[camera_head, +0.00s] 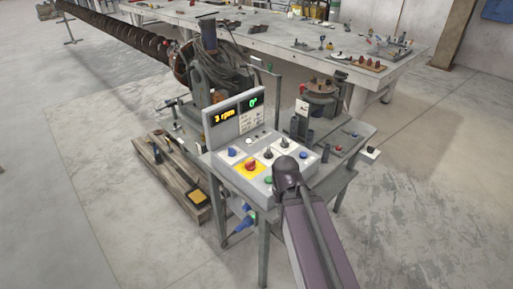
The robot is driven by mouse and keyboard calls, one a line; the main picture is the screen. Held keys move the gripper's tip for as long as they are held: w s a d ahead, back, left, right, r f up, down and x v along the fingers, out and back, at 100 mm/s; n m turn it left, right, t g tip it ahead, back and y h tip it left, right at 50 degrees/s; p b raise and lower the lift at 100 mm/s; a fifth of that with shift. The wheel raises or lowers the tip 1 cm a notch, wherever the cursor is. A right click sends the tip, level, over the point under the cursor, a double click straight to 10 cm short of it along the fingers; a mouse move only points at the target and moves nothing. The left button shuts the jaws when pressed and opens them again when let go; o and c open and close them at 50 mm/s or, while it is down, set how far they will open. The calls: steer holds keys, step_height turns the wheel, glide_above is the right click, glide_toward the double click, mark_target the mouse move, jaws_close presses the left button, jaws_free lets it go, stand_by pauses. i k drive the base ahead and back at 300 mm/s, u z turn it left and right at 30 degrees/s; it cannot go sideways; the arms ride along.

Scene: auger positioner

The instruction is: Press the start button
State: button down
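The grey control panel (235,165) stands on a metal frame near the middle of the view. Its sloped face carries a red button on a yellow plate (250,166), a green button (268,180), blue buttons and black knobs. The labels are too small to read, so I cannot tell which button is marked start. My arm reaches in from the bottom right, and its dark end joint covers the right front part of the panel face. No gripper fingers show; they may be hidden behind that joint. I cannot tell whether anything touches a button.
The panel's display (237,109) reads 3 rpm and 0°. A long auger (125,34) extends to the upper left. A wooden pallet (178,176) lies left of the panel. A long workbench (270,38) with tools stands behind. The floor in front is clear.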

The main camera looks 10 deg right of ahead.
mark_target(268, 180)
steer(key=k, duration=1.35)
steer(key=u, duration=0.15)
steer(key=i, duration=0.9)
steer(key=z, duration=0.15)
